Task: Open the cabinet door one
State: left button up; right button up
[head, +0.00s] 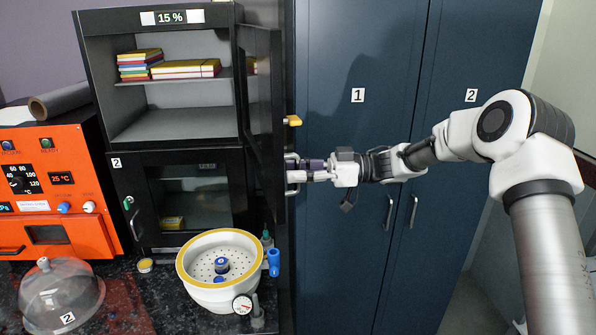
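The black cabinet (97,95) with a "15 %" display has its upper door (262,110) swung wide open, seen nearly edge-on. Any number on that door is hidden. My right gripper (295,171) reaches in from the right, with its fingertips at the metal handle (291,190) on that door's outer side. Whether the fingers are closed around the handle is too small to tell. The tall blue cabinet's door marked 1 (335,70) stands shut behind my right arm, as does its door marked 2 (480,50). My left gripper is not in view.
The black cabinet's lower door (195,190), marked 2, is shut. A white, yellow-rimmed desiccator bowl (205,290) stands below the open door. A clear dome (60,290) and an orange oven (80,160) are at left. A yellow lock (293,120) sits above the handle.

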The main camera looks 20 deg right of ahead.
jog(key=v, duration=1.2)
